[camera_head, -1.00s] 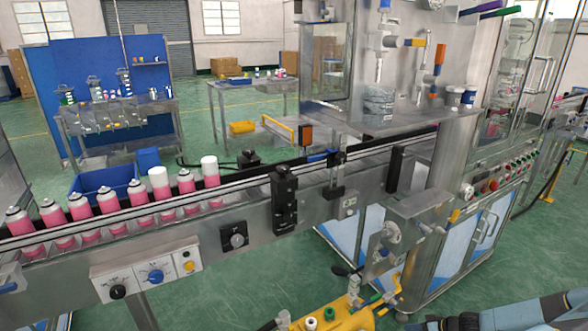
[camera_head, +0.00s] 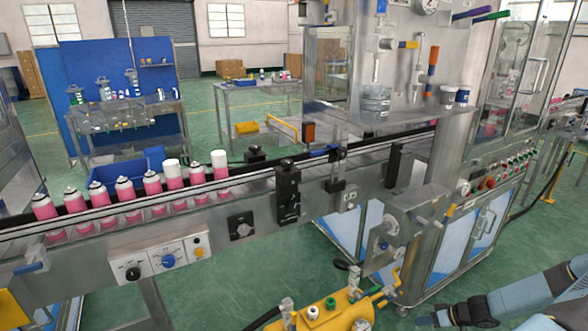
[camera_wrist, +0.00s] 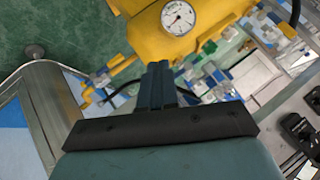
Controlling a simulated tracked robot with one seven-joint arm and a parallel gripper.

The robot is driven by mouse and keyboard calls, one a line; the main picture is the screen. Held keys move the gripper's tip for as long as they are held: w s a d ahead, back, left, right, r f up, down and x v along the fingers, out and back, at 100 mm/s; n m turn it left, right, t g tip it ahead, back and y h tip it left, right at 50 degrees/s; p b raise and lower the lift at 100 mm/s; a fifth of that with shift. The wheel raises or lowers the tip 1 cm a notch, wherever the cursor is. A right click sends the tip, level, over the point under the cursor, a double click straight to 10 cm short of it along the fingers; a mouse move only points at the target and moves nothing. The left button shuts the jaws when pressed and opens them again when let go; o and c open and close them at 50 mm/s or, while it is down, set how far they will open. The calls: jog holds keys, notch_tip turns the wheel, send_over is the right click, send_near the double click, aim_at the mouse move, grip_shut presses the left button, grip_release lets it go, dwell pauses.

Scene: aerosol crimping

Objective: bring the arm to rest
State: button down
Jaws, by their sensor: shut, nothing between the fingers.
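My blue-grey arm reaches in from the lower right corner of the head view. My gripper (camera_head: 428,318) is at its dark end, low in the picture, in front of the machine's base and apart from the conveyor. In the wrist view the two dark fingers (camera_wrist: 158,85) are together, with nothing between them. Beyond them lie a yellow part with a round gauge (camera_wrist: 178,18) and blurred machine fittings. I cannot tell the exact gap to these.
A conveyor (camera_head: 215,222) carries several pink cans (camera_head: 125,190), two with white caps. The steel crimping machine (camera_head: 440,130) stands right of it. A yellow pump unit (camera_head: 335,312) with fittings sits low in front. Green floor (camera_head: 225,300) is open below the conveyor.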

jog(key=w+a+r+n+g+h, duration=0.1)
jog(key=w+r+g, duration=0.1)
jog(key=r, duration=0.9)
jog(key=w+a+r+g+h, duration=0.1)
jog(key=w+r+h, duration=0.1)
jog(key=r, duration=0.9)
jog(key=s+a+r+h, duration=0.1)
jog(key=a+r, duration=0.3)
jog(key=r, duration=0.6)
jog(key=s+a+r+h, duration=0.2)
jog(key=a+r, duration=0.2)
jog(key=r, duration=0.7)
jog(key=s+a+r+m+t+h, duration=0.1)
jog(key=s+a+r, duration=0.3)
jog(key=r, duration=0.3)
jog(key=s+a+r+m+h, duration=0.1)
jog(key=s+a+r, duration=0.35)
jog(key=r, duration=0.25)
jog(key=s+a+r+m+t, duration=0.1)
jog(key=s+r, duration=0.2)
jog(key=s, duration=0.4)
jog(key=s+a+r+m+t, duration=0.1)
jog(key=s+a+r, duration=0.1)
jog(key=s+r, duration=0.2)
jog(key=s, duration=0.3)
jog(key=shift+a+r+m+t, duration=0.15)
jog(key=shift+r+m+t, duration=0.05)
jog(key=shift+m+t, duration=0.2)
